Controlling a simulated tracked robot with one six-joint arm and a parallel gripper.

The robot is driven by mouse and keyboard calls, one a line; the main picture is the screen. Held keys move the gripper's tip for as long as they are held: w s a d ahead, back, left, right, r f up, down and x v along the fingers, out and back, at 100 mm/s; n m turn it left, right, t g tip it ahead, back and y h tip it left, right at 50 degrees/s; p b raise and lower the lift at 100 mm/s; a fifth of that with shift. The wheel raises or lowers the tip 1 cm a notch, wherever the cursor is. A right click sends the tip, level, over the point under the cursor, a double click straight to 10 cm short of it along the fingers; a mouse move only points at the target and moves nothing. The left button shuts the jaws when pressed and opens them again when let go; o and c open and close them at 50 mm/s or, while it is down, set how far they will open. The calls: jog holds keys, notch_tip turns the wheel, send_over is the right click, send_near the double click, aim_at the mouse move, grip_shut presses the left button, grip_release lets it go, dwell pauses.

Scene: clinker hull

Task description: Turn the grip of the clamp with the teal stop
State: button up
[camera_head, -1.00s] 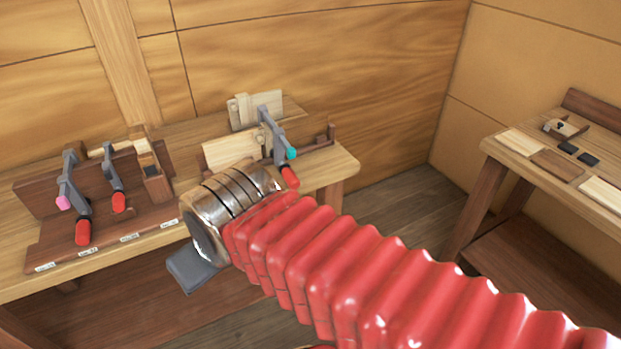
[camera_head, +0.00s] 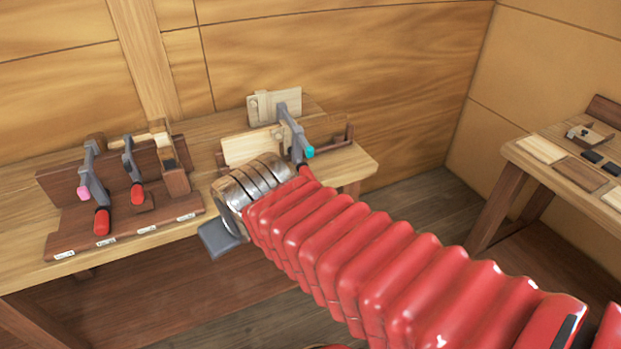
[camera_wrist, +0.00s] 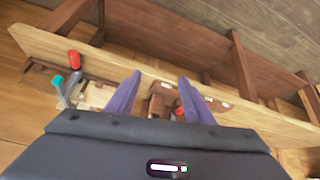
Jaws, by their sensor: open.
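The clamp with the teal stop (camera_head: 310,152) has a grey bar (camera_head: 290,127) and stands at the right of the bench, on a pale wooden piece. Its red grip (camera_head: 304,171) is partly hidden behind my red arm sleeve. In the wrist view, the teal stop (camera_wrist: 57,80) and the red grip (camera_wrist: 73,57) lie at the left. My gripper (camera_wrist: 160,76) is open, with two purple fingers apart and nothing between them. The grip is left of the fingers, not between them. In the head view the fingers are hidden behind my metal wrist.
Two more clamps with red grips stand on a labelled dark rack (camera_head: 130,236) at the left; one has a pink stop (camera_head: 83,193). A wooden holder (camera_head: 175,178) is beside them. A second table (camera_head: 545,150) is at the right. Floor shows between the tables.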

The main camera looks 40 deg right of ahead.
jog(key=w+d+f+t+h, duration=0.2)
jog(key=w+d+f, duration=0.2)
jog(key=w+d, duration=0.6)
jog(key=t+h, duration=0.1)
jog(key=t, duration=0.4)
send_near(308, 177)
jog(key=w+a+f, duration=0.2)
jog(key=w+a, duration=0.1)
jog(key=s+d+f+m+t+h, duration=0.1)
jog(key=s+d+f+m+t, duration=0.1)
jog(key=s, duration=0.4)
jog(key=shift+s+d+f+m+t, duration=0.3)
jog(key=shift+s+f+m+t, duration=0.1)
jog(key=shift+t, duration=0.4)
jog(key=shift+w, duration=0.1)
jog(key=x, duration=1.3)
jog(key=shift+w+d, duration=0.15)
jog(key=shift+w, duration=0.15)
jog(key=shift+c, duration=0.5)
